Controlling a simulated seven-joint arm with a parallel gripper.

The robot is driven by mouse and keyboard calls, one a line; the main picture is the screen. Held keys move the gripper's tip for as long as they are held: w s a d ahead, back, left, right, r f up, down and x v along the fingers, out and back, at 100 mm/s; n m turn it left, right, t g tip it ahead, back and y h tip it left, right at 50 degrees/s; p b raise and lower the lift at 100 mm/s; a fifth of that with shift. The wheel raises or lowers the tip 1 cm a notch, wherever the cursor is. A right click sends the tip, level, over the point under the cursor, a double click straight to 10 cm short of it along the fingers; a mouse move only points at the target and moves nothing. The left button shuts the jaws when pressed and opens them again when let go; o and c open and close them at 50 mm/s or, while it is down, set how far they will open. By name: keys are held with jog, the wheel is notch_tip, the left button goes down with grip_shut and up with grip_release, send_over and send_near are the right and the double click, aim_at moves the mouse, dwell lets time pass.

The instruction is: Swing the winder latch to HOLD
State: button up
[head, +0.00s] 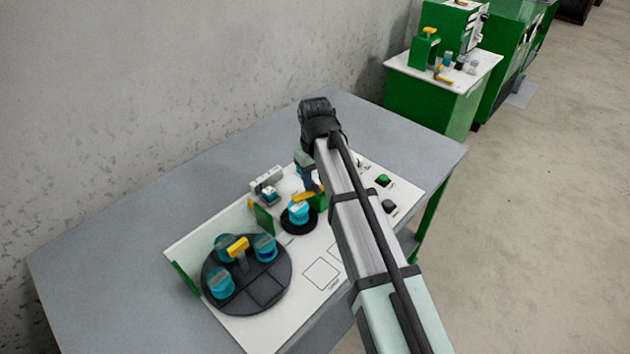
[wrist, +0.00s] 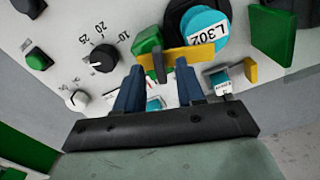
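The winder latch looks like a yellow bar (wrist: 190,54) on a green block (wrist: 148,41), lying across the edge of a blue spool labelled L302 (wrist: 204,27). The yellow bar also shows in the head view (head: 305,197), beside the blue spool (head: 298,212). A dark upright peg (wrist: 158,68) stands at the bar. My gripper (wrist: 159,67) has its two blue fingers apart, with the peg between their tips and a gap visible. I cannot tell whether either finger touches it. In the head view my arm partly hides the gripper. No HOLD mark is readable.
A dark turntable (head: 245,290) with several blue spools and a yellow handle sits at the front left of the white panel (head: 285,320). Green and black buttons (head: 383,180) lie right of my arm. A numbered dial (wrist: 104,58) is near the fingers. The grey table's (head: 90,270) left side is clear.

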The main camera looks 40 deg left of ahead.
jog(key=shift+f, duration=0.55)
grip_shut()
dwell(0.5)
